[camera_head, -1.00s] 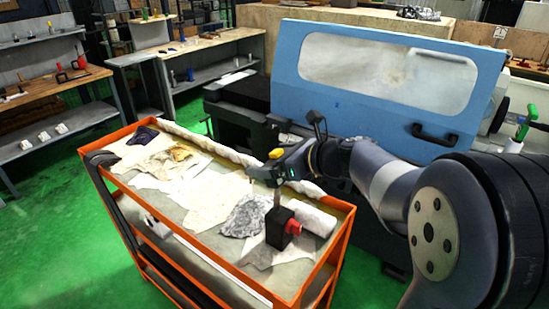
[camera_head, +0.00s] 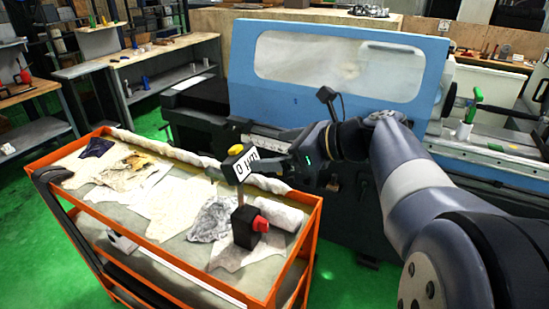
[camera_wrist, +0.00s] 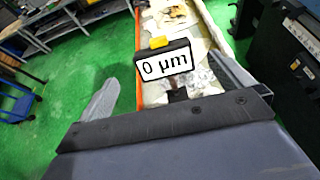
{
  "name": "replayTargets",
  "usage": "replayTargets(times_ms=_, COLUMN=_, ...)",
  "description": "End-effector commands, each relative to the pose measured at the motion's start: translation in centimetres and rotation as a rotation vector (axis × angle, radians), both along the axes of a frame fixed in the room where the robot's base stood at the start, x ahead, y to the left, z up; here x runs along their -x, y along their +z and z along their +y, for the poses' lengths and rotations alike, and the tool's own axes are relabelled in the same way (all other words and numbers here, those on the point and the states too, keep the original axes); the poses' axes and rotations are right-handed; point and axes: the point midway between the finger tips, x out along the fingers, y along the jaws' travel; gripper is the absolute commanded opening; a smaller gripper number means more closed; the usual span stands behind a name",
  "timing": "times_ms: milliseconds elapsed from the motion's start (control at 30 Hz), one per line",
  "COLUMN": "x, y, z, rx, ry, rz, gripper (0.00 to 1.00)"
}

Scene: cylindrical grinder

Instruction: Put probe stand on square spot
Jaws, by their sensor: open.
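The probe stand stands upright on the orange cart. Its black base with a red knob (camera_head: 246,228) rests on a cloth near the cart's right end, and a thin rod carries a dial box reading "0 µm" with a yellow top (camera_head: 240,163). My gripper (camera_head: 262,164) is open, just right of the dial box at its height. In the wrist view the dial box (camera_wrist: 165,65) lies between the spread fingers, with gaps at both sides. The lower stand is mostly hidden there behind my gripper. I cannot make out a square spot in either view.
A blue grinder cover (camera_head: 340,95) stands behind, with a machine bed and a green-handled item (camera_head: 468,118) at right. Green floor is free at left.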

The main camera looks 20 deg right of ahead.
Motion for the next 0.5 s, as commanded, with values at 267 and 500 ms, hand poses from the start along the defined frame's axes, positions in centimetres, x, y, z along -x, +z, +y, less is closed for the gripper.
replayTargets(times_ms=267, x=-0.1, y=-1.9, z=-0.3, rx=0.0, ry=0.004, rz=-0.009, gripper=1.0)
replayTargets(times_ms=500, x=0.1, y=-2.3, z=-0.2, rx=0.001, ry=0.005, rz=-0.007, gripper=1.0)
